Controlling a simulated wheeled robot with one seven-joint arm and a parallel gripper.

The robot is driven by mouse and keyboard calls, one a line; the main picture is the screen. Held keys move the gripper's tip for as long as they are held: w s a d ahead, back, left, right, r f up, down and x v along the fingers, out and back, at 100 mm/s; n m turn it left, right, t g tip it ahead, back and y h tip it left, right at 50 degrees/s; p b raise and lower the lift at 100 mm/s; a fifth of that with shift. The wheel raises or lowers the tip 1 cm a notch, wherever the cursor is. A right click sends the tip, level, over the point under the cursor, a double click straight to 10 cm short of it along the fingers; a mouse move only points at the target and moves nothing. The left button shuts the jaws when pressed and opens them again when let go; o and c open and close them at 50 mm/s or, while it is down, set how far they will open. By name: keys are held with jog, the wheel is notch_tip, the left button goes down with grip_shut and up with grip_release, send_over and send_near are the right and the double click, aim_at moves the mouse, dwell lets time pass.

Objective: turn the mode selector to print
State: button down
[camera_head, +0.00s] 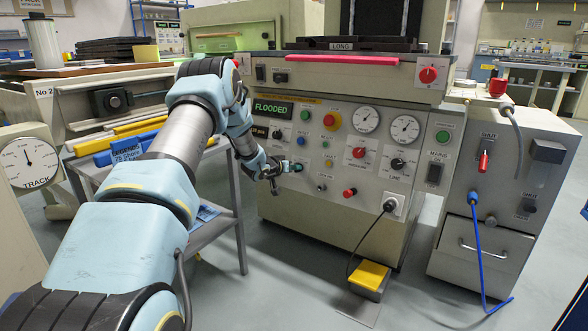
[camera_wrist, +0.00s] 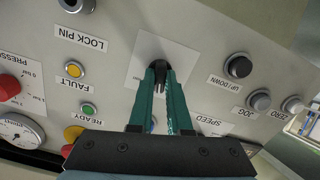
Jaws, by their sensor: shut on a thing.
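My gripper (camera_wrist: 161,70) has its two teal fingers close together at a white plate (camera_wrist: 142,68) on the grey panel. They are shut on a small knob there, taken to be the mode selector; the fingers hide the knob and most of its label, so its setting cannot be read. In the head view my gripper (camera_head: 286,167) is at the lower left of the machine's front panel (camera_head: 330,193), and the knob is hidden there too.
Close by in the wrist view are a black UP/DOWN knob (camera_wrist: 238,66), JOG (camera_wrist: 259,100) and ZERO (camera_wrist: 292,105) knobs, a yellow FAULT lamp (camera_wrist: 74,69) and a green READY lamp (camera_wrist: 88,108). The display (camera_head: 272,109) reads FLOODED. A yellow pedal (camera_head: 369,274) stands on the floor.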

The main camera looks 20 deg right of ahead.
jog(key=m, duration=0.5)
jog(key=m+b, duration=0.1)
jog(key=m, duration=0.5)
jog(key=shift+t+y, duration=0.3)
jog(key=shift+t, duration=0.1)
jog(key=shift+m, duration=0.4)
jog(key=c, duration=0.9)
grip_release()
jog(key=shift+o, duration=0.2)
jog(key=shift+s, duration=0.1)
jog(key=p+v, duration=0.2)
jog(key=v, duration=0.8)
jog(key=shift+s+a+p, duration=0.25)
jog(key=shift+p, duration=0.1)
jog(key=shift+r, duration=0.1)
